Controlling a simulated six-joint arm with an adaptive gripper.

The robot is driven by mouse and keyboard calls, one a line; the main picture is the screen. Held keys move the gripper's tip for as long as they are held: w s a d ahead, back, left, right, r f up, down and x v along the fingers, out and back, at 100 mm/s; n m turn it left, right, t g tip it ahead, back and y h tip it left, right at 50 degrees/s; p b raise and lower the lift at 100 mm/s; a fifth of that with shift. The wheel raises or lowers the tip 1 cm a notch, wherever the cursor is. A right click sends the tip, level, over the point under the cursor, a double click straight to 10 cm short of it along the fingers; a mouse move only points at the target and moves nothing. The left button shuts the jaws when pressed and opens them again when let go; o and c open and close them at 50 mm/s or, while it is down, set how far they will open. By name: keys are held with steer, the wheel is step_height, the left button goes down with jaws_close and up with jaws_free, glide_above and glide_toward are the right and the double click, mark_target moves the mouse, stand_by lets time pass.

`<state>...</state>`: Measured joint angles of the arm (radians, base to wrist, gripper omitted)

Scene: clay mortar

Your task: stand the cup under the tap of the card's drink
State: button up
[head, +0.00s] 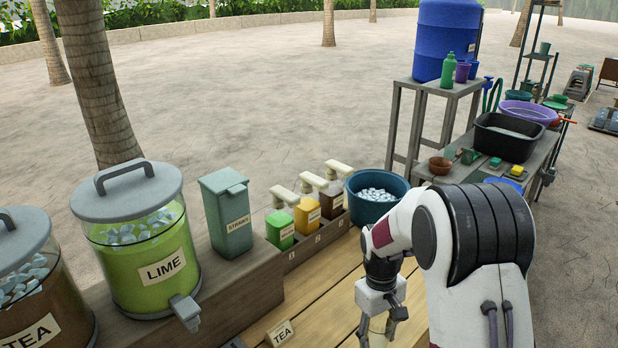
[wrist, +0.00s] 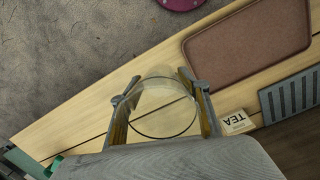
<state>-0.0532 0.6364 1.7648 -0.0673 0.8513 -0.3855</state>
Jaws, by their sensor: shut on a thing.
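My gripper (head: 381,318) hangs over the wooden counter, right of the dispensers. It is shut on a clear cup (wrist: 163,108), which shows between the two fingers in the wrist view; the grey wrist housing hides part of the near side. The card (head: 281,332) reads TEA and stands on the counter; it also shows right of the cup in the wrist view (wrist: 236,122). The TEA dispenser (head: 35,300), with brown drink and ice, is cut off at the lower left; its tap is out of view. The LIME dispenser (head: 150,255) has a grey tap (head: 186,311).
A straws box (head: 227,215), several pump bottles (head: 306,216) and a blue ice tub (head: 360,207) line the counter's back. In the wrist view, a brown tray (wrist: 245,45) lies beyond the card, and a slatted grey grate (wrist: 290,97) lies at right. Bare planks surround the cup.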

steer(key=shift+s+m, duration=0.5)
steer(key=shift+m, duration=0.1)
steer(key=s+d+r+m, duration=0.1)
steer(key=s+r+m, duration=0.1)
steer(key=s+m, duration=0.2)
steer(key=shift+s+d+r+y, duration=0.2)
steer(key=shift+s+y, duration=0.1)
steer(key=shift+s, duration=0.6)
steer(key=shift+a, duration=0.1)
